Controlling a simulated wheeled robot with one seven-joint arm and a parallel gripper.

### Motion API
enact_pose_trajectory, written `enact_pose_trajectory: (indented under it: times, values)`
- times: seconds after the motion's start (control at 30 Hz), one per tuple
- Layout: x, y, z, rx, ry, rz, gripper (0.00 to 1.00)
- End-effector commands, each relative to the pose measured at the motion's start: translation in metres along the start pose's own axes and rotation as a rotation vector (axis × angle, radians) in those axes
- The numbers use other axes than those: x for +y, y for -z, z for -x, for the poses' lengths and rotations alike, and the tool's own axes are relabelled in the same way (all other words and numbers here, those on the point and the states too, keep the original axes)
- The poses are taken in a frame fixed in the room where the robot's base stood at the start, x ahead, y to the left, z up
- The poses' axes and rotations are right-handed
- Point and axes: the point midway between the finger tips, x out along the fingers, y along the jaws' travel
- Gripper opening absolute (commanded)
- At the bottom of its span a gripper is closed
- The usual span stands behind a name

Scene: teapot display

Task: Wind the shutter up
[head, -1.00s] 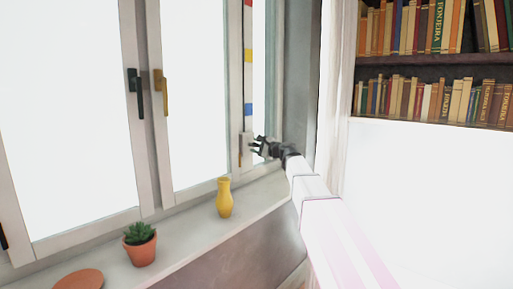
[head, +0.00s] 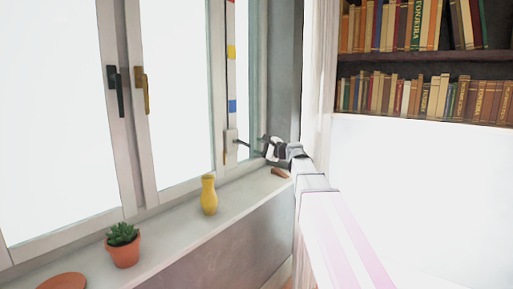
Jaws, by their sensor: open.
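A small pale winder box (head: 231,141) is on the right window frame, below a white strip with coloured marks (head: 231,60). A thin dark crank (head: 242,143) sticks out from the box to the right. My gripper (head: 266,147) is open at the right end of the window, just to the right of the crank. I cannot tell whether its fingers touch the crank. The shutter itself cannot be made out; the panes show plain white.
The window sill (head: 165,228) holds a yellow vase (head: 208,196), a potted succulent (head: 123,247), a terracotta disc (head: 62,282) and a small brown piece (head: 281,173). Window handles (head: 116,90) stick out. A bookshelf (head: 430,58) is at the right.

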Motion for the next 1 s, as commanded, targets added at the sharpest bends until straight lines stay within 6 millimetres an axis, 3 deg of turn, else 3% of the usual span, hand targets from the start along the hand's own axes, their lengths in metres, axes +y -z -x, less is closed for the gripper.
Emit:
enact_pose_trajectory:
  times: [0.37,1.0]
  values:
    - [-0.0001,-0.0001,-0.0005,0.0,0.0,0.082,0.45]
    - [-0.0003,-0.0001,-0.0007,0.0,0.0,1.114,0.45]
